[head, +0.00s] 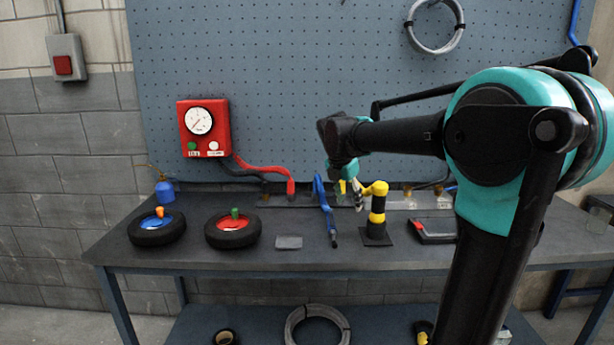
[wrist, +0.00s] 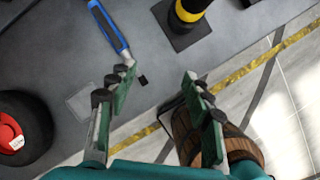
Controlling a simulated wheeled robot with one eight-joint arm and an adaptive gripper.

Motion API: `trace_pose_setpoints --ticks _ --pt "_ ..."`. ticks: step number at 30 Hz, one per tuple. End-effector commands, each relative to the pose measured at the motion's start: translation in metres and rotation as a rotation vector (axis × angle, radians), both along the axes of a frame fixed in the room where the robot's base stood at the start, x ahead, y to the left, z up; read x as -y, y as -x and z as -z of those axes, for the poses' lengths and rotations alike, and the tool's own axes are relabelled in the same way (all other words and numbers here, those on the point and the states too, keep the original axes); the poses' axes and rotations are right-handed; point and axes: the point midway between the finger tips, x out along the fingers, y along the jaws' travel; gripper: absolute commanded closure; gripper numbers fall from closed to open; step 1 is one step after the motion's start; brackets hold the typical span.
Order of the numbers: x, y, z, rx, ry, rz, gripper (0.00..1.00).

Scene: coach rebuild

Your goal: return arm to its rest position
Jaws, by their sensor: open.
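My arm, teal and black, reaches in from the right in the head view. My gripper (head: 356,190) hangs above the dark workbench (head: 330,258), just left of a black and yellow post (head: 377,215). In the wrist view my gripper (wrist: 159,74) has its two green-padded fingers spread wide, with nothing between them but the bench top and its front edge below. The post (wrist: 188,18) stands ahead of the fingers there, apart from them. A blue-handled tool (wrist: 108,28) lies ahead of the left finger.
Two wheels, blue-hubbed (head: 157,228) and red-hubbed (head: 232,230), lie on the bench's left. A red gauge box (head: 203,128) hangs on the pegboard (head: 290,70). A red-and-black tool (head: 432,231) lies right of the post. A wooden round object (wrist: 237,148) is beyond the bench edge.

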Motion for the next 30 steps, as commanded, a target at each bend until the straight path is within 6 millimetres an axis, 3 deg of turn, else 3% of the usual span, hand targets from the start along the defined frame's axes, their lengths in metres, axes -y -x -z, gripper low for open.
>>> trace_pose_setpoints --ticks 11,17,30 --pt "0.017 0.030 0.036 0.069 -0.134 0.301 0.50" --pt "0.031 0.061 0.070 0.128 -0.261 0.597 0.50" --pt "0.063 0.191 0.188 0.277 -0.707 1.690 0.50"
